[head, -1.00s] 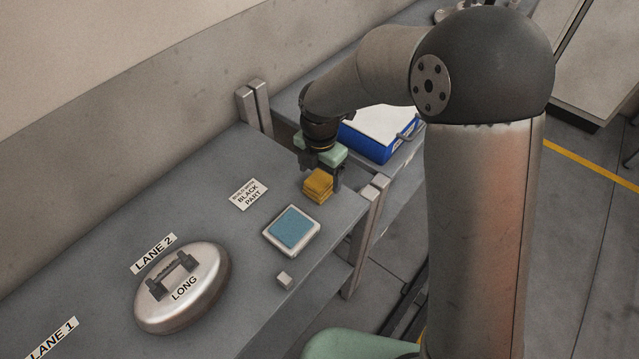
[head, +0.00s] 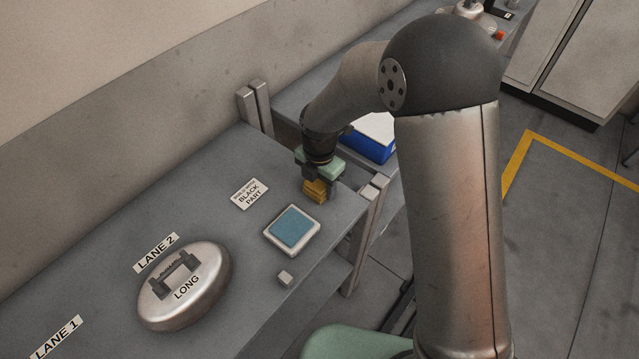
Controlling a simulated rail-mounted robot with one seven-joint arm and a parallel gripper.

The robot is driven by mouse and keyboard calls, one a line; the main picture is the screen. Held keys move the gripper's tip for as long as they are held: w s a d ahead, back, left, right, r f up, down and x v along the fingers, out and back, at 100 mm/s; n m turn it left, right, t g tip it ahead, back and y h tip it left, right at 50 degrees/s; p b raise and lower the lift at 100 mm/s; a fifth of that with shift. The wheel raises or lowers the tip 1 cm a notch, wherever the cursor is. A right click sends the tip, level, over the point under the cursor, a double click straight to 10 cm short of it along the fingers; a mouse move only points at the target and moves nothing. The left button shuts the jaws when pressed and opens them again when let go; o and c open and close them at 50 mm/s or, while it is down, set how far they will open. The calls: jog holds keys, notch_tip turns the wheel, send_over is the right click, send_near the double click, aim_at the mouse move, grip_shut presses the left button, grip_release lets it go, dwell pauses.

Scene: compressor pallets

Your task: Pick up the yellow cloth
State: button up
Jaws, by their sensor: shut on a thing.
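The yellow cloth (head: 315,191) is a small folded stack on the grey table near its right end. My gripper (head: 316,178) is directly above it, pointing down, with its jaws shut on the cloth. The jaws cover the upper part of the cloth. Its lower part shows below them and seems at table height; I cannot tell whether it still touches the table.
A rounded metal part marked LONG (head: 186,288) sits at Lane 2. A blue box (head: 368,147) stands behind my arm.

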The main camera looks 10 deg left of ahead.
jog(key=shift+r, duration=0.65)
jog(key=s+r+b, duration=0.3)
jog(key=s+r, duration=0.8)
jog(key=s, duration=0.3)
jog(key=shift+d+r, duration=0.35)
jog(key=shift+d, duration=0.1)
